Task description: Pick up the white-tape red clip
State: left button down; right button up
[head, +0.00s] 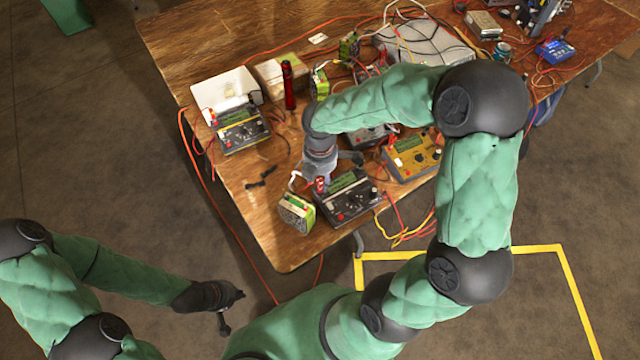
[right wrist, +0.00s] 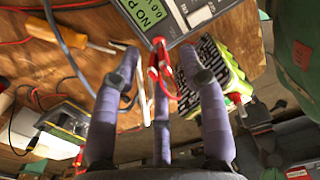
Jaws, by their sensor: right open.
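A red clip (head: 321,184) stands by the left edge of a dark charger (head: 350,197) near the table's front corner. In the right wrist view the red clip (right wrist: 161,68) lies between my right gripper's fingertips, close to the middle finger, with a white strip or wire beside it. I cannot tell whether this white part is tape. My right gripper (head: 328,172) is open around the clip; no firm hold shows. The gripper partly hides the clip in the head view. My left gripper (head: 236,310) is low at left, off the table, with its fingers apart and empty.
A green-and-black battery pack (head: 297,212) sits left of the dark charger. A yellow charger (head: 412,157) is to its right, another charger (head: 241,130) at left. A red cylinder (head: 289,85) stands behind. Red and yellow cables hang over the table edge.

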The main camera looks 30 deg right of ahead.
notch_tip(320, 180, down, 3)
jog(key=shift+r+b, duration=0.1)
jog(key=shift+b, duration=0.3)
grip_shut()
jog(key=shift+r, duration=0.15)
jog(key=shift+r+p, duration=0.35)
jog(key=shift+r, duration=0.25)
jog(key=s+a+r+p, duration=0.6)
jog(key=s+r, duration=0.5)
jog(key=s, duration=0.1)
jog(key=shift+s+r, duration=0.3)
